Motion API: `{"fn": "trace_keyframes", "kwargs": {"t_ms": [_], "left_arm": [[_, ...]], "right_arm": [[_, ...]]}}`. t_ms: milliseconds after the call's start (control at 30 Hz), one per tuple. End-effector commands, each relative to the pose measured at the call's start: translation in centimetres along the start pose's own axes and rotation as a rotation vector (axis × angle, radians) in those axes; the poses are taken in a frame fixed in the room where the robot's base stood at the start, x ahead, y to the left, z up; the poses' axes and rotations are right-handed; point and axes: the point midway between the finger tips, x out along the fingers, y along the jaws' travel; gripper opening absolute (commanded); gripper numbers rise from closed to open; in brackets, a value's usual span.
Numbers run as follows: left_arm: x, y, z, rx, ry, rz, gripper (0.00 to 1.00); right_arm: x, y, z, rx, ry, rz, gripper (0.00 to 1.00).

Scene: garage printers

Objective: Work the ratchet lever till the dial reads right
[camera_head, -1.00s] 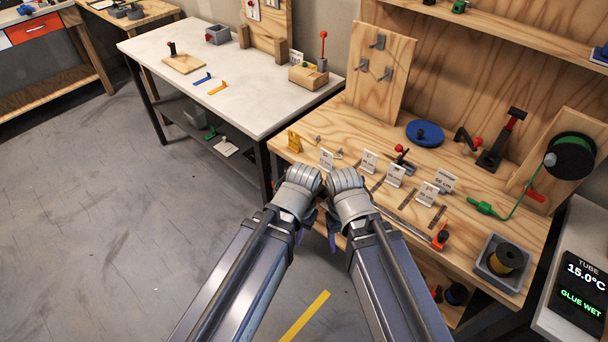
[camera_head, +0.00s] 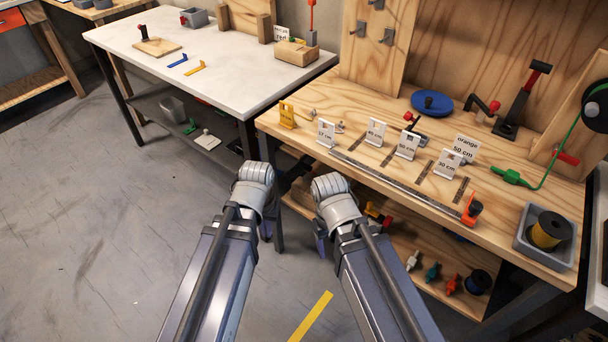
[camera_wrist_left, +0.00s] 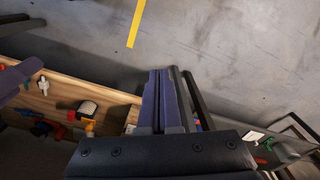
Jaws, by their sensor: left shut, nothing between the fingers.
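No dial can be made out. My left gripper (camera_head: 266,228) hangs in front of the bench, mostly hidden by its wrist; in the left wrist view its dark fingers (camera_wrist_left: 160,100) are together and empty. My right gripper (camera_head: 321,246) hangs beside it, also below bench height, its fingers mostly hidden. Both are away from the lever.
The wooden bench (camera_head: 345,108) holds white length cards, a steel rail (camera_head: 395,180), a blue disc (camera_head: 432,103) and a grey tray with a spool (camera_head: 530,258). Its lower shelf holds small coloured parts. A white table (camera_head: 130,36) stands left. The floor (camera_head: 110,220) is clear.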

Motion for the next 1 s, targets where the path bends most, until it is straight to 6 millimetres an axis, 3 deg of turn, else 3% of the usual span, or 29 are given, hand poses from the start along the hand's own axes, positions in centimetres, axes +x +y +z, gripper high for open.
{"fn": "trace_keyframes", "kwargs": {"t_ms": [33, 100, 267, 367, 500, 700, 833, 1000], "left_arm": [[3.5, -0.5, -0.6, -0.007, 0.017, 0.014, 0.0], [5.5, -0.9, -1.6, -0.005, 0.048, 0.041, 0.0], [9.1, -1.1, -5.5, 0.047, 0.165, 0.13, 0.0], [10.3, -0.4, -10.4, 0.133, 0.319, 0.217, 0.0], [7.8, 1.1, -17.9, 0.272, 0.592, 0.305, 0.0], [3.2, 1.7, -25.5, 0.377, 0.915, 0.316, 0.0], [1.3, 1.4, -28.0, 0.397, 1.033, 0.294, 0.0], [0.6, 1.2, -28.7, 0.403, 1.075, 0.282, 0.0]], "right_arm": [[3.4, -0.3, -0.2, 0.0, 0.0, 0.001, 0.66], [5.4, -0.5, -0.3, -0.001, 0.0, 0.001, 0.66], [9.4, -0.9, -0.6, -0.001, 0.0, 0.002, 0.66], [11.6, -1.1, -0.7, -0.001, 0.0, 0.003, 0.66], [12.1, -1.1, -0.7, -0.001, 0.0, 0.004, 0.66], [12.0, -1.1, -0.7, -0.001, 0.0, 0.004, 0.66], [12.0, -1.1, -0.7, -0.001, 0.0, 0.004, 0.66], [12.0, -1.1, -0.7, -0.001, 0.0, 0.004, 0.66]]}}
